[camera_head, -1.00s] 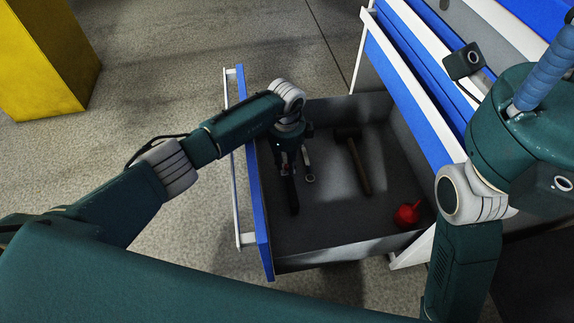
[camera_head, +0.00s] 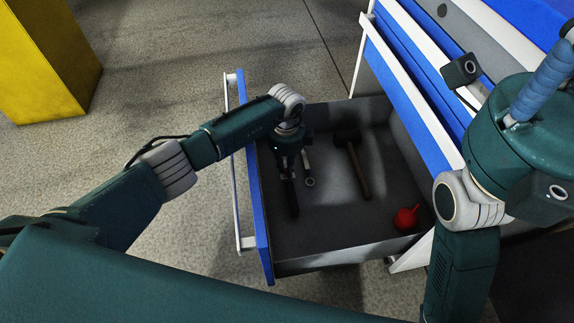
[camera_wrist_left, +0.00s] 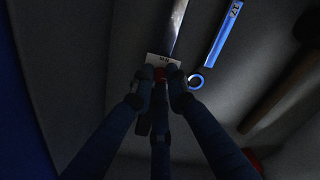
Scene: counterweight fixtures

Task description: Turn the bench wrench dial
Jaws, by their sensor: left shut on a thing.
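My left gripper (camera_head: 290,168) reaches down into the open drawer (camera_head: 325,235). In the left wrist view its fingers (camera_wrist_left: 155,90) are shut on a long tool, which looks like the wrench (camera_wrist_left: 178,28). A metal shaft, a pale marked plate and a bit of red show at the fingertips; the fingers hide the part between. Its dark handle (camera_head: 292,200) shows below the gripper in the head view. I cannot make out a separate dial. My right gripper is out of view; only its arm shows at the right.
A ring-ended spanner (camera_wrist_left: 222,40) lies close beside the held tool. A hammer (camera_head: 352,165) and a red object (camera_head: 407,217) lie farther right in the drawer. The blue drawer front (camera_head: 254,200) stands left of the gripper. A yellow block (camera_head: 45,60) is at the upper left.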

